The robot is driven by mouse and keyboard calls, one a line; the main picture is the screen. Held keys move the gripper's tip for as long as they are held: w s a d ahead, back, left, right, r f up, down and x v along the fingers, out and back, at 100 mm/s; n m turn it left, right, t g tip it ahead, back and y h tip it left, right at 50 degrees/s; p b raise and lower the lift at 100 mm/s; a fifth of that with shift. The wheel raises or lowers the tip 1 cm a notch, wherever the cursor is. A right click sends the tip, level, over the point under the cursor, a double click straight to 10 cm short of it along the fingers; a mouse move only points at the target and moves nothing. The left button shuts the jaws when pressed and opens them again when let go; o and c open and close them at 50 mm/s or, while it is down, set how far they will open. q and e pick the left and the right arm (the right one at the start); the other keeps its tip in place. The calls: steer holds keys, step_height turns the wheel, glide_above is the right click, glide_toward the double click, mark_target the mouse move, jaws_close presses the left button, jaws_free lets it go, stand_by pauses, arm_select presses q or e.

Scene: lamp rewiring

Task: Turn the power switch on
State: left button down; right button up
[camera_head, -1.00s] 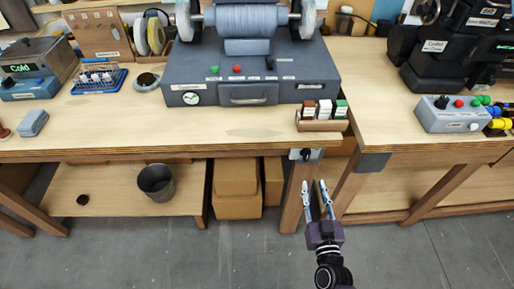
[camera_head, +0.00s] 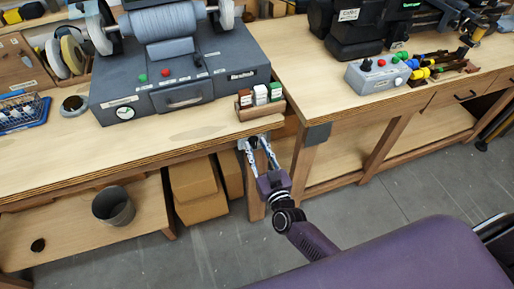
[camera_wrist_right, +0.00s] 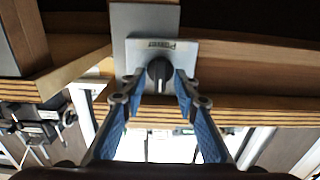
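The power switch is a dark round knob (camera_wrist_right: 159,70) on a light plate labelled "POWER" (camera_wrist_right: 182,47), mounted at the table's front edge. The knob's pointer mark stands vertical in the right wrist view. My right gripper (camera_wrist_right: 158,88) is open, with one blue-padded fingertip on each side of the knob. Gaps seem to show between the tips and the knob; I cannot tell whether either touches. In the head view the right gripper (camera_head: 257,143) is at the front edge of the bench, in front of the switch, and covers most of it. My left gripper is not in view.
A small wooden holder (camera_head: 262,112) with labelled blocks sits on the bench above the switch. A grey motor machine (camera_head: 180,80) stands behind it. A grey control box (camera_head: 377,76) is on the right bench. Cardboard boxes (camera_head: 198,188) and a bucket (camera_head: 113,207) are below.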

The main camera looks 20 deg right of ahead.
steer(key=shift+c, duration=0.6)
jaws_close()
steer(key=shift+m, duration=0.3)
steer(key=m+b, duration=0.1)
steer(key=m, duration=0.2)
steer(key=shift+f, duration=0.1)
steer(key=m+b, duration=0.1)
steer(key=m, duration=0.3)
steer(key=shift+d, duration=0.1)
steer(key=m+b, duration=0.3)
steer(key=m, duration=0.7)
steer(key=shift+d+f, duration=0.1)
steer(key=shift+f, duration=0.05)
steer(key=shift+m+b, duration=0.3)
